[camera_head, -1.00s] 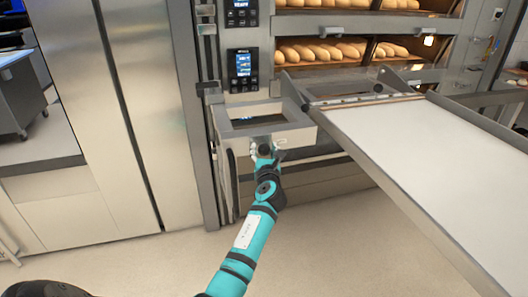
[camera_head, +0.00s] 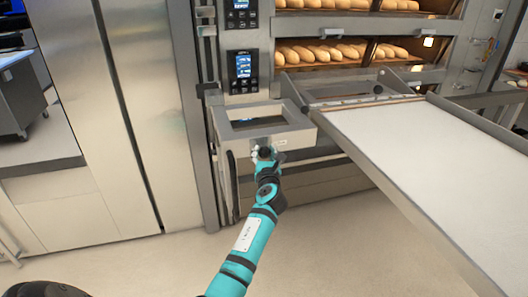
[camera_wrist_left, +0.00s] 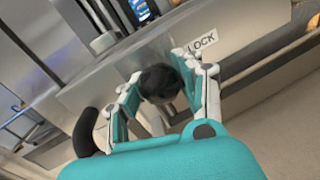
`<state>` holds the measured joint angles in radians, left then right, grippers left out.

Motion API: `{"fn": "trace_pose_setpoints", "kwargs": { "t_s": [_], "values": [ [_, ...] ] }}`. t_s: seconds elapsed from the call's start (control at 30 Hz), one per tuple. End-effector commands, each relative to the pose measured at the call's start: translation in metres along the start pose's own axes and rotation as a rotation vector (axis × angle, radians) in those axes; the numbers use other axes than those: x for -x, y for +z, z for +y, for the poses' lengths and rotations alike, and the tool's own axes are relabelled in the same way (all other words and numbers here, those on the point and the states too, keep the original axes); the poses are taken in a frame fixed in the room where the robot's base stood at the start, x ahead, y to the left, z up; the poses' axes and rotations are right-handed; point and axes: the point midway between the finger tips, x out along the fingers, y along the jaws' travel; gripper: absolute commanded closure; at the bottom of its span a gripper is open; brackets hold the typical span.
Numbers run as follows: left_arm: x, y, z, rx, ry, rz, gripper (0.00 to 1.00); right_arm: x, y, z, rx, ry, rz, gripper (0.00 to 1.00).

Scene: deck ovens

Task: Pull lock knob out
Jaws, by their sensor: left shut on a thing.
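The black round lock knob (camera_wrist_left: 160,82) sits on the metal front of the loader frame, beside a white "LOCK" label (camera_wrist_left: 202,41). My left gripper (camera_wrist_left: 165,92) is shut around the knob, with a finger on each side of it in the left wrist view. In the head view my left gripper (camera_head: 264,156) is at the front face of the metal frame (camera_head: 240,145), and the knob is mostly hidden by it. How far the knob stands out from the plate cannot be told. My right gripper is not in view.
A long white loading board (camera_head: 430,165) slopes toward the front right. Deck ovens with bread loaves (camera_head: 315,53) and a control screen (camera_head: 243,66) are behind. A tall steel cabinet (camera_head: 110,120) stands at the left. The floor (camera_head: 330,245) in front is clear.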

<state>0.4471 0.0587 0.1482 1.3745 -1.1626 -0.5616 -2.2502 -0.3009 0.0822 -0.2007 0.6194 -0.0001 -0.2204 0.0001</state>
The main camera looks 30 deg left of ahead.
Motion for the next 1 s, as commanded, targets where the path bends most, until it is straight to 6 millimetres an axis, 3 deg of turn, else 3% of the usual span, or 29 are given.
{"fn": "trace_pose_setpoints", "kwargs": {
  "t_s": [0.1, 0.37, 0.4, 0.5, 0.8, 1.0],
  "values": [
    [0.017, 0.003, -0.003, -0.005, -0.004, 0.005, 1.00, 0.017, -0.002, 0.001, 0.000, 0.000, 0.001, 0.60],
    [0.021, -0.002, -0.005, 0.000, -0.003, 0.006, 1.00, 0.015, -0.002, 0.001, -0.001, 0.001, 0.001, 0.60],
    [0.021, -0.002, -0.006, 0.000, -0.004, 0.006, 0.64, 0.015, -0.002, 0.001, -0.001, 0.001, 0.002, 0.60],
    [0.021, -0.002, -0.006, 0.000, -0.004, 0.006, 0.52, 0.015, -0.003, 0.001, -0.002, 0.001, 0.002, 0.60],
    [0.023, -0.001, -0.005, -0.001, -0.003, 0.003, 0.52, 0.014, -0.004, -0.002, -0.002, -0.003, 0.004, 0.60],
    [0.050, -0.001, -0.005, -0.001, -0.005, 0.003, 0.52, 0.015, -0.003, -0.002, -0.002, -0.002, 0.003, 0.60]
  ]
}}
